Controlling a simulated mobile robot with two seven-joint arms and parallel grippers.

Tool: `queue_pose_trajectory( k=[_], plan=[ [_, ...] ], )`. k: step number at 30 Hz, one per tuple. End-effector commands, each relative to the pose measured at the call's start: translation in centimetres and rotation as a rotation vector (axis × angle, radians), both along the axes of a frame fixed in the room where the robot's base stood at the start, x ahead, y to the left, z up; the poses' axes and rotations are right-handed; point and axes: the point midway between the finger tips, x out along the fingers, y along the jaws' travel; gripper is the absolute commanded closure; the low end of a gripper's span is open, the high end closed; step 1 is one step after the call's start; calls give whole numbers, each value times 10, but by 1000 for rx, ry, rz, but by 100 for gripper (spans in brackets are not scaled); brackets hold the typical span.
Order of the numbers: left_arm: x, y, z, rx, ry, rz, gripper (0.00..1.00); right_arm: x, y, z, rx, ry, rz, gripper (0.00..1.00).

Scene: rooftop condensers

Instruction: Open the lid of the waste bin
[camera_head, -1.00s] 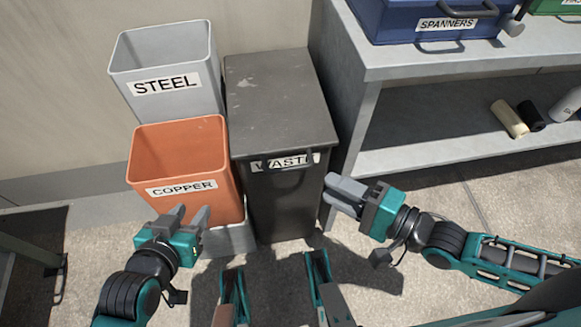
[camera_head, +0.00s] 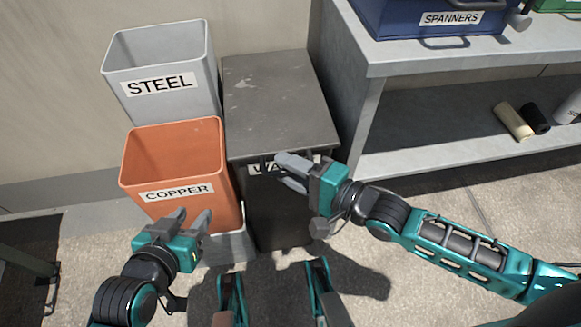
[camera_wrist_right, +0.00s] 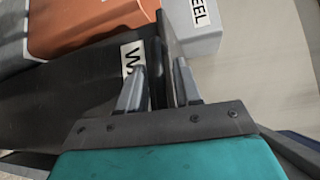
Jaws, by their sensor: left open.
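The dark grey waste bin (camera_head: 275,215) stands upright with its flat lid (camera_head: 280,100) closed. Its white label is partly hidden behind my right gripper (camera_head: 279,170), which is at the bin's upper front by the handle (camera_head: 265,164). In the right wrist view, the right gripper (camera_wrist_right: 157,82) has its fingers apart, with the dark lid edge (camera_wrist_right: 168,45) reaching between them. I cannot tell whether either finger touches the lid or handle. My left gripper (camera_head: 192,220) is open and empty, low in front of the copper bin.
The orange copper bin (camera_head: 180,212) and grey steel bin (camera_head: 165,106) stand left of the waste bin. A grey shelf unit (camera_head: 400,165) stands close on the right, with a blue spanners box (camera_head: 400,20) on top. A wall is behind.

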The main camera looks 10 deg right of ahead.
Motion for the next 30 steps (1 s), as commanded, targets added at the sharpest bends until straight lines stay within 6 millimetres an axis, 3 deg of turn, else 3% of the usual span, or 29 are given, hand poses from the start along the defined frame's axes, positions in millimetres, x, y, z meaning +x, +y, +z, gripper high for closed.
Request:
queue_pose_trajectory(
  k=[10, 24, 30],
  plan=[
    [0, 0, -1, 0, 0, 1, 57, 0, 0, 0, 0, 0, 0, 100],
    [0, 1, -1, 1, 1, 3, 57, 0, 0, 0, 0, 0, 0, 100],
    [0, 2, 8, 1, -3, 5, 57, 0, -1, 9, 0, 14, 0, 100]
  ],
)
